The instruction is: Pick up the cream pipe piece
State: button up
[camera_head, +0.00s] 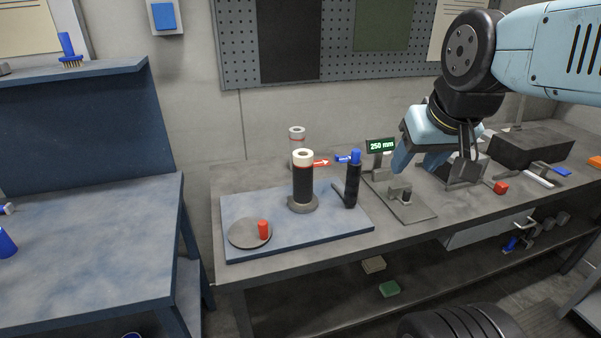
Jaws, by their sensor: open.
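A cream, ring-shaped pipe end (303,157) shows at the top of an upright black cylinder (303,186) on the blue board. I cannot tell whether the cream part is a separate piece. A second upright pipe (297,146), greyish with a pale top and a red band, stands behind it, partly hidden.
The blue board (335,226) also carries a round grey disc (241,234) with a red piece (263,229), and a blue-topped black cylinder (352,182). A display (381,145) reads 250 mm behind the grey fixture (410,207). A black block (530,147) sits at right.

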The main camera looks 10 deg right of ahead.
aim_at(302, 162)
jog(key=z, duration=0.3)
jog(key=i, duration=0.15)
jog(key=u, duration=2.75)
jog(key=k, duration=1.8)
jog(key=z, duration=0.15)
jog(key=i, duration=1)
jog(key=z, duration=0.1)
